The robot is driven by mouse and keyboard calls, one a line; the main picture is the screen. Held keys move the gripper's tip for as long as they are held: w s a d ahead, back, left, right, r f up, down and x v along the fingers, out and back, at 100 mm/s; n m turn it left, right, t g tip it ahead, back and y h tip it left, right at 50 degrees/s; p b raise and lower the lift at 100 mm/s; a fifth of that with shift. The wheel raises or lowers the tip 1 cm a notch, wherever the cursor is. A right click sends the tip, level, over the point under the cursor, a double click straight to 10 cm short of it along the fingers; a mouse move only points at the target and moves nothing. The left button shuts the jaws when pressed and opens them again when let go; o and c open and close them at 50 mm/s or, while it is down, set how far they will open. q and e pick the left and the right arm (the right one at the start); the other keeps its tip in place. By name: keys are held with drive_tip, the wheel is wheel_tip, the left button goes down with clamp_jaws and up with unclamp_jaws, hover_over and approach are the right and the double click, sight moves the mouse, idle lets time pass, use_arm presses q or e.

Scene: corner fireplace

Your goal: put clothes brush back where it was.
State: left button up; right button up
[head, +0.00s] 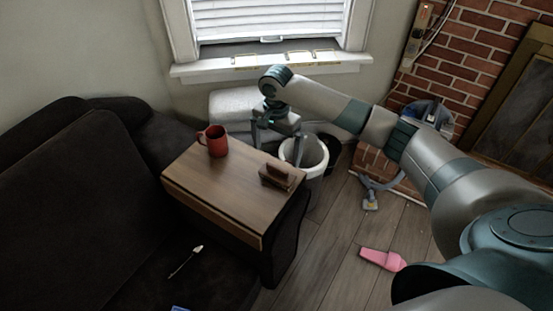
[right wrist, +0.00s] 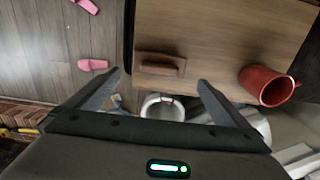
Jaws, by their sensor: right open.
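A brown wooden piece, which looks like the clothes brush (head: 277,176), rests on the small wooden table (head: 211,189) near its right edge. It also shows in the right wrist view (right wrist: 160,66), just beyond and between the fingertips. My right gripper (head: 277,147) is open and empty, above and behind the brush at the table's far right edge. The brush is apart from the fingers as far as I can tell. My left gripper is not in view.
A red mug (head: 216,141) stands on the table's far left part. A white bin (head: 313,158) is beside the table. A dark sofa (head: 60,200) lies left, with a spoon-like item (head: 187,260) on it. A pink slipper (head: 381,259) lies on the floor.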

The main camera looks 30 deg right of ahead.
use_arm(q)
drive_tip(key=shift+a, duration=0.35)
use_arm(e)
drive_tip(key=shift+r, duration=0.55)
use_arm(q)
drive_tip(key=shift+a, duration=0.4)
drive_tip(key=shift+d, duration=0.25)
